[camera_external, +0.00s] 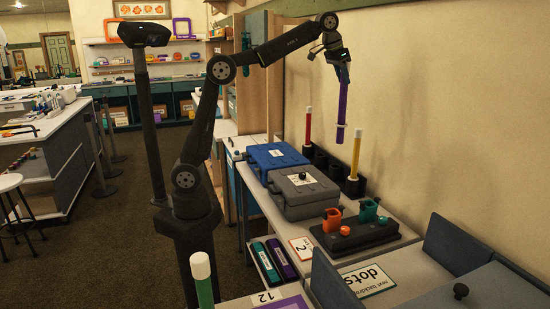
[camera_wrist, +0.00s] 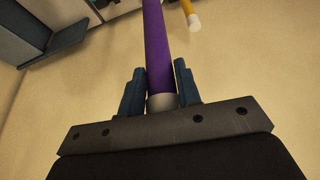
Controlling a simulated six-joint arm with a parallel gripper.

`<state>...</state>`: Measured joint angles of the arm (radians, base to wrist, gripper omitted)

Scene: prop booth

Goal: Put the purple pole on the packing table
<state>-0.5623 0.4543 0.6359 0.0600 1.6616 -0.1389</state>
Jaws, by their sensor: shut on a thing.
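The purple pole (camera_external: 343,103) hangs almost upright below my gripper (camera_external: 341,62), in the air in front of the wall and above the long bench. In the wrist view the purple pole (camera_wrist: 157,40) runs up from between the two dark fingers of my gripper (camera_wrist: 160,82), with a grey-white band at the fingers. The gripper is shut on the pole near that end. A grey-white bench (camera_external: 395,243) stands below and carries cases and props. No label shows which surface is the packing table, so I cannot tell.
A red pole (camera_external: 308,126) and a yellow pole (camera_external: 355,154) stand upright in a black rack by the wall. A blue case (camera_external: 275,157), a grey case (camera_external: 303,188) and a black tray (camera_external: 358,235) fill the bench. A green pole (camera_external: 204,285) stands in front.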

